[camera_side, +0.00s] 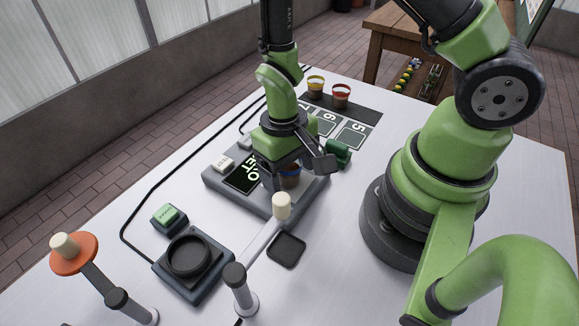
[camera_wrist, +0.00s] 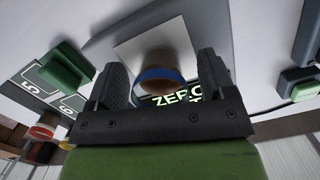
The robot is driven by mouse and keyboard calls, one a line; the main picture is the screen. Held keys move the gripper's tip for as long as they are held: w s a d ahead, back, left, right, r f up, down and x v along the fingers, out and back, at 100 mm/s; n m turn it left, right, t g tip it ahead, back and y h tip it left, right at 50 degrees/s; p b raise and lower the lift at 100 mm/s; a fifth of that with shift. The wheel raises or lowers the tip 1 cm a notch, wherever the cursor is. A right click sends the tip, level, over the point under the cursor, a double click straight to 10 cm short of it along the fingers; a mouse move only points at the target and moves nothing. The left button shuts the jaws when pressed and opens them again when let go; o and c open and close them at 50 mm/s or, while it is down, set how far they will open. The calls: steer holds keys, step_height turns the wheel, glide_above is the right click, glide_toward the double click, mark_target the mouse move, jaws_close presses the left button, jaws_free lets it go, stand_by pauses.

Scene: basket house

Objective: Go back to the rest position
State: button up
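My gripper (camera_side: 290,172) is low over the grey weighing device (camera_side: 228,188) in the side view. In the wrist view its two dark fingers (camera_wrist: 163,82) stand apart on either side of a brown cup with a blue rim (camera_wrist: 160,66). Gaps seem to show between the cup and the fingers. The cup stands on a pale square plate (camera_wrist: 133,45), and in the side view the gripper partly hides it (camera_side: 290,181). The display (camera_side: 243,178) shows green letters, with "ZERO" readable in the wrist view.
A yellow-rimmed cup (camera_side: 315,87) and a red-rimmed cup (camera_side: 341,96) stand on the numbered board (camera_side: 366,113) behind. A green block (camera_side: 338,152) is right of the device. A green button (camera_side: 168,216), a round dark holder (camera_side: 189,256) and upright posts with pale knobs (camera_side: 281,206) stand in front.

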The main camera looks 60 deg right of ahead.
steer(key=o, duration=0.5)
steer(key=shift+c, duration=0.2)
steer(key=shift+w+r, duration=0.15)
steer(key=shift+r, duration=0.9)
steer(key=shift+w+r, duration=0.15)
steer(key=shift+r, duration=0.9)
steer(key=shift+d+r, duration=0.1)
steer(key=shift+r, duration=1.8)
steer(key=shift+r, duration=0.1)
steer(key=s+d+r+t, duration=0.1)
steer(key=s+r+t, duration=0.2)
steer(key=r, duration=0.6)
steer(key=s+d+r+m+t+y, duration=0.1)
steer(key=s+r+t, duration=0.3)
steer(key=r, duration=0.6)
steer(key=shift+s+r+t+y, duration=0.15)
steer(key=shift+s+t+y, duration=0.15)
steer(key=shift+t, duration=0.5)
